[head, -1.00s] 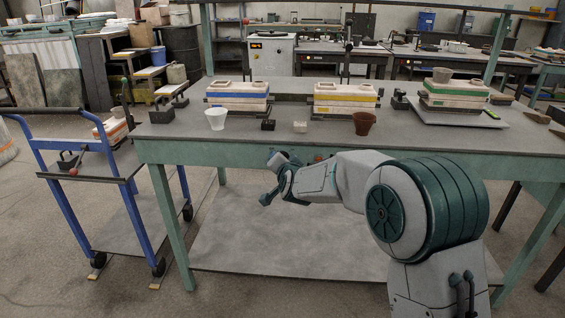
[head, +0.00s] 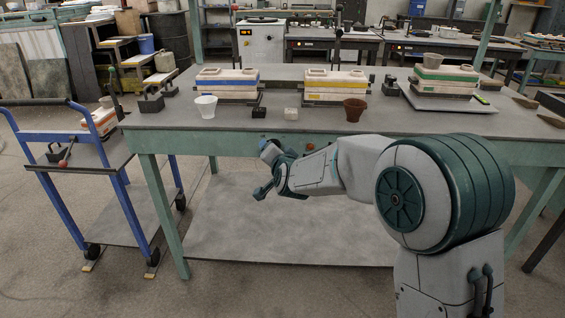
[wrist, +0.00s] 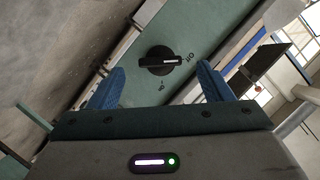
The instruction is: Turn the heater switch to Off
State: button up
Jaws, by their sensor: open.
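The heater switch (wrist: 157,60) is a black round knob with a raised grip on a green panel in the wrist view. The white mark on its grip points right, toward a dark label (wrist: 188,57) that looks like a rotated "Off". A smaller label (wrist: 162,85) sits below the knob. My gripper (wrist: 160,86) is open, with one blue finger on each side of the view and the knob between and beyond them, not gripped. In the head view my gripper (head: 263,170) is at the front of the green table; the switch cannot be made out there.
The table (head: 330,122) carries molds with blue (head: 227,81) and yellow (head: 335,84) bands, a white cup (head: 206,106) and a brown cup (head: 354,110). A blue-framed cart (head: 52,180) stands at the left. The table's front edge is close above my gripper.

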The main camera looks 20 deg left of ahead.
jog(key=v, duration=0.9)
jog(key=shift+s+d+p, duration=0.2)
jog(key=shift+s+p, duration=0.15)
jog(key=shift+p, duration=0.1)
jog(key=shift+r, duration=0.15)
jog(key=s+d+r+n+g+h+p, duration=0.1)
jog(key=s+d+r+g+h+p, duration=0.1)
jog(key=s+d+r+p, duration=0.45)
jog(key=s+d+r+n+g+h+p, duration=0.1)
jog(key=s+d+r+g+h+p, duration=0.2)
jog(key=d+p, duration=0.6)
jog(key=s+d+r+n+g+h+p, duration=0.1)
jog(key=s+d+r+g+p, duration=0.1)
jog(key=s+d+r+p, duration=0.45)
jog(key=s+d+r+g+h+p, duration=0.1)
jog(key=s+d+r+g+p, duration=0.2)
jog(key=s+d, duration=0.6)
jog(key=d+r, duration=0.1)
jog(key=d, duration=0.1)
jog(key=shift+d, duration=0.3)
